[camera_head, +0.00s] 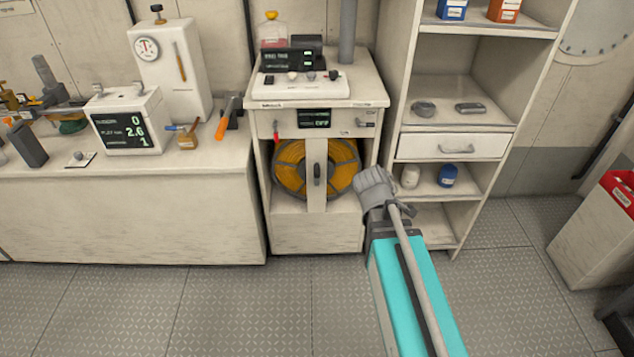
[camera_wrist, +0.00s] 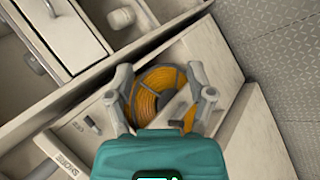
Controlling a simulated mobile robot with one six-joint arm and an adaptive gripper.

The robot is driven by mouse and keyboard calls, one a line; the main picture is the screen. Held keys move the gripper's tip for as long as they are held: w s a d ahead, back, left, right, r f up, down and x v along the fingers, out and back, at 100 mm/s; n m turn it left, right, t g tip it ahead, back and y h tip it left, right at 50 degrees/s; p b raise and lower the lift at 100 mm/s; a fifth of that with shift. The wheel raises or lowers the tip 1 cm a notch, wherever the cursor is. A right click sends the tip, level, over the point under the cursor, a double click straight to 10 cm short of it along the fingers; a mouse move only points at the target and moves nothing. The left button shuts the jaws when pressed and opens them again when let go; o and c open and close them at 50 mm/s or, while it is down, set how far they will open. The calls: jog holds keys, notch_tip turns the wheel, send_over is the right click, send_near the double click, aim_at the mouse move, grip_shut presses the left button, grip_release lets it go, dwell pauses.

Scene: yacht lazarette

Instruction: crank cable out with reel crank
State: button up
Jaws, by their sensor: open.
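The orange cable reel (camera_head: 288,168) sits in the open bay of a white cabinet (camera_head: 330,236). It also shows in the wrist view (camera_wrist: 150,98). A pale upright bar crosses its front, with a dark crank handle (camera_head: 317,174) on it. My gripper (camera_head: 374,187) is in front of the cabinet, to the right of the reel in the head view. In the wrist view my gripper (camera_wrist: 159,78) is open and empty, with one finger on each side of the reel in the picture.
A small display (camera_head: 315,118) and a red lever (camera_head: 276,131) are above the reel. Open shelves (camera_head: 452,148) with small jars stand close on the right. A counter (camera_head: 120,215) with instruments is on the left. The plate floor in front is clear.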

jog(key=w+a+f+n+t+h+b, duration=0.1)
jog(key=w+a+f+n+t+b, duration=0.1)
jog(key=w+f+n+t+b, duration=0.25)
jog(key=n+t+y+b, duration=0.75)
jog(key=n+b, duration=1.35)
jog(key=n, duration=0.4)
send_near(317, 171)
jog(key=s+f, duration=0.1)
jog(key=s, duration=0.1)
jog(key=shift+a+f+h, duration=0.15)
jog(key=shift+h, duration=0.2)
jog(key=w, duration=1.3)
jog(key=shift+w+a, duration=0.25)
jog(key=shift+w, duration=0.15)
grip_shut()
